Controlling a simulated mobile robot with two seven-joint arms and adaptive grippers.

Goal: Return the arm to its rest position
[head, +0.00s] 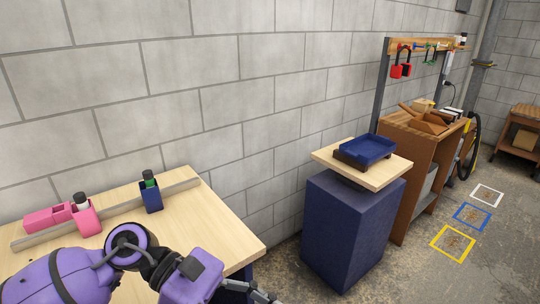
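My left arm comes in purple from the bottom left, over the front of the light wooden table (215,217). Its gripper (262,294) shows only in part at the bottom edge, just off the table's right corner. The fingers are small and cut off by the frame, so I cannot tell whether they are open or shut. No held object shows. My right gripper is out of view.
A rail on the table bears pink holders (86,220) and a blue holder (151,197) with bottles. A blue tray (365,149) sits on a blue pedestal (350,225). A wooden workbench (403,165) stands beyond. Floor squares, including a yellow one (452,243), lie at right.

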